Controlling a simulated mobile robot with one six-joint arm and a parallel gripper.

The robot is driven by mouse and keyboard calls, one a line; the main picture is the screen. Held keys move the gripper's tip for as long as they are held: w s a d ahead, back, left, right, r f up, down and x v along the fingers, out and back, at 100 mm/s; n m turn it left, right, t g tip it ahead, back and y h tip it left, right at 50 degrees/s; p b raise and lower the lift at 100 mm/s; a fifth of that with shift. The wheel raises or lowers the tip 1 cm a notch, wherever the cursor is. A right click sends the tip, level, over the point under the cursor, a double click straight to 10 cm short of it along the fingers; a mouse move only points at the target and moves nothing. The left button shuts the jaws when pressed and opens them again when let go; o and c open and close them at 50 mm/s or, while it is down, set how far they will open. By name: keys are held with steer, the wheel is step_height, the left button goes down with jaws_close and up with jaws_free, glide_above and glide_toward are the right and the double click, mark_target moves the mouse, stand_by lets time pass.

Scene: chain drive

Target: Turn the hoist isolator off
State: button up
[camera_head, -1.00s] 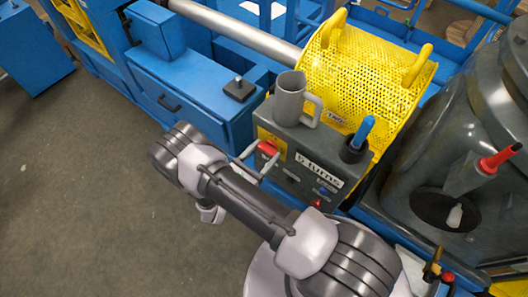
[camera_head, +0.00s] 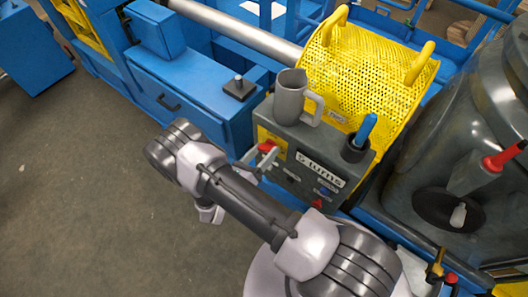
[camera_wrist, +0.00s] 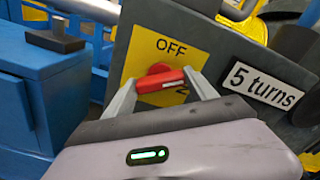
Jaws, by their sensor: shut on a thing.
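The hoist isolator is a red rotary handle (camera_wrist: 160,79) on a yellow plate (camera_wrist: 172,50) on the front of a grey control box. In the wrist view OFF is printed above the handle, and another mark at its lower right is partly hidden. The handle's red bar lies nearly level in that view, across the gap between the fingers. My gripper (camera_wrist: 163,88) is shut on this bar, one finger at each end. In the head view the red handle (camera_head: 267,146) shows small at the box's left, with my gripper (camera_head: 258,160) in front of it.
A grey jug (camera_head: 290,98) and a holder with a blue-handled tool (camera_head: 364,130) stand on the box. A "5 turns" label (camera_head: 320,169) is to the handle's right. A yellow mesh guard (camera_head: 365,75) is behind, a blue cabinet (camera_head: 190,90) to the left. Open floor (camera_head: 70,190) lies left.

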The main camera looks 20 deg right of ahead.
steer(key=n, duration=0.5)
steer(key=shift+n+b, duration=0.3)
steer(key=n, duration=0.5)
steer(key=shift+n, duration=0.3)
steer(key=o, duration=1.4)
steer(key=shift+c, duration=0.2)
steer(key=p+v, duration=0.2)
steer(key=v, duration=1.5)
steer(key=shift+a+p, duration=0.2)
steer(key=shift+p, duration=0.1)
